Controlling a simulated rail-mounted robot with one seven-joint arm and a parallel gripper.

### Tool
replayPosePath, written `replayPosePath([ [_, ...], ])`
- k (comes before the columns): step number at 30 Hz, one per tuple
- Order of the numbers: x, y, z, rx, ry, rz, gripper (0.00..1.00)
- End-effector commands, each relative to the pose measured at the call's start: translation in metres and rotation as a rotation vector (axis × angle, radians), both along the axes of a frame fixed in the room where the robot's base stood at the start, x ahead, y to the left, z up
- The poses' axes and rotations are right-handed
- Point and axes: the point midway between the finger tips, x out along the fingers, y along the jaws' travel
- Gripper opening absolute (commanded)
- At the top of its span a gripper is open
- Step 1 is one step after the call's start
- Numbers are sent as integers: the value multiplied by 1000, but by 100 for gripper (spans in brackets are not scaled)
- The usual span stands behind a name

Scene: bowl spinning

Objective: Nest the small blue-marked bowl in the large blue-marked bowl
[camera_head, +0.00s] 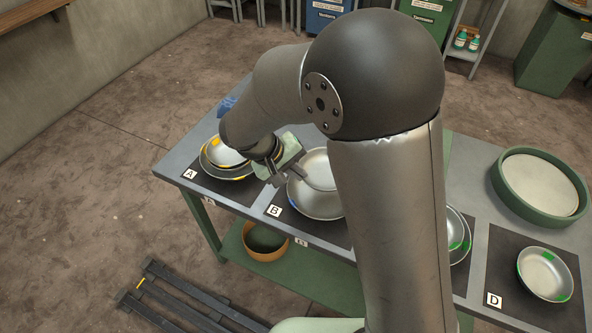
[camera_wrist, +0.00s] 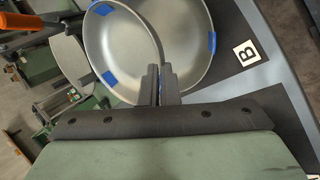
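The large blue-marked bowl (camera_head: 307,209) sits on the dark mat labelled B in the head view. It also shows in the wrist view (camera_wrist: 193,45), with blue patches on its wall. The small blue-marked bowl (camera_head: 319,165) is over the large bowl's back part in the head view. In the wrist view the small bowl (camera_wrist: 122,42) overlaps the large bowl's left side. My gripper (camera_wrist: 160,84) is closed on the small bowl's near rim, and it also shows in the head view (camera_head: 294,173). My arm hides part of both bowls in the head view. I cannot tell whether the bowls touch.
Yellow-marked bowls (camera_head: 228,171) stand nested on mat A to the left. A green-marked bowl (camera_head: 459,240) is partly behind my arm, and another (camera_head: 545,273) is on mat D. A round green-rimmed tray (camera_head: 507,205) stands at the right back. The table's front edge is near.

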Motion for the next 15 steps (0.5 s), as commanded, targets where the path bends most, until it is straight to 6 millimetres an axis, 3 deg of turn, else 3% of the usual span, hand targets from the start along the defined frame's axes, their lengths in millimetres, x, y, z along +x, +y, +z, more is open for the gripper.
replayPosePath([
  [8,0,0,-10,0,1,-1,0],
  [15,0,0,-31,0,0,-1,0],
])
